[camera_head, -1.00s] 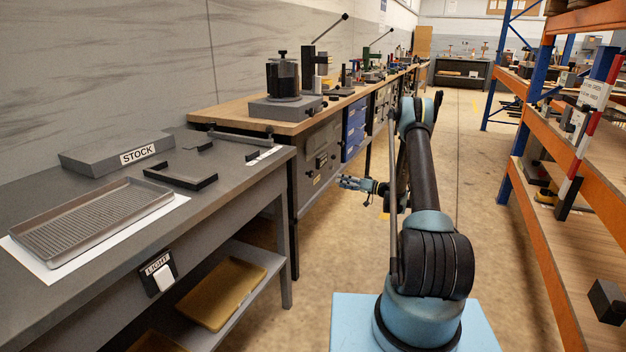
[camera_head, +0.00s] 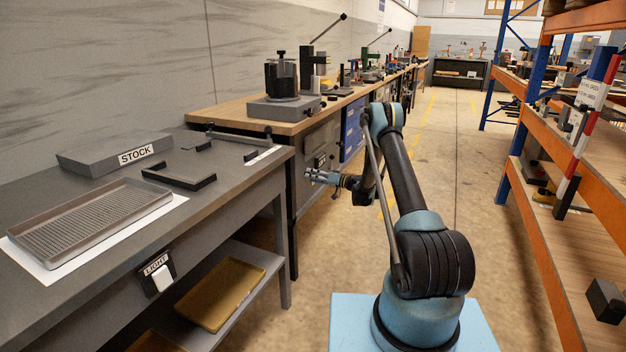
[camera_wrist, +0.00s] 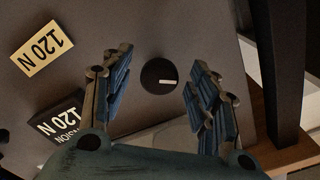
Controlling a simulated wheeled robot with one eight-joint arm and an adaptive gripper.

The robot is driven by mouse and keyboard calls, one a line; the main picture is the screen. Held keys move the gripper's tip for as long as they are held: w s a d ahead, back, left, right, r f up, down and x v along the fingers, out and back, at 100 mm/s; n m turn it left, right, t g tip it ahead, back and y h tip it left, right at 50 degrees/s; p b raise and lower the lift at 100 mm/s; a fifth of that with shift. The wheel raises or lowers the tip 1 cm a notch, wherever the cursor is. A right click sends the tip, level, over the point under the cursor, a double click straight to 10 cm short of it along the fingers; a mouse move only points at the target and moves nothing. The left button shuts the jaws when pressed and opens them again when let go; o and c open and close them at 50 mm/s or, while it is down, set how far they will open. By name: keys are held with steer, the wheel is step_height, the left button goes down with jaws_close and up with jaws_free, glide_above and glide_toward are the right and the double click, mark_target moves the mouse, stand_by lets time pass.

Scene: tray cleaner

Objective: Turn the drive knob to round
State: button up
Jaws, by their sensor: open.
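A round black knob (camera_wrist: 159,76) with a short white pointer mark sits on a grey panel (camera_wrist: 190,35) in the wrist view. The mark points to the right in the picture. My gripper (camera_wrist: 154,78) is open, with its blue fingers to the left and right of the knob and nothing held. I cannot tell how far the fingertips are from the panel. In the head view my gripper (camera_head: 316,177) is in front of the grey cabinet under the wooden bench. No word for the knob's settings is readable.
A dark post (camera_wrist: 281,70) stands at the right. In the head view a grey bench (camera_head: 235,180) is at left and orange shelving (camera_head: 545,255) at right.

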steer(key=shift+w+a, duration=0.15)
steer(key=shift+a, duration=0.15)
steer(key=c, duration=1.1)
steer(key=shift+m, duration=2.4)
steer(key=o, duration=1.1)
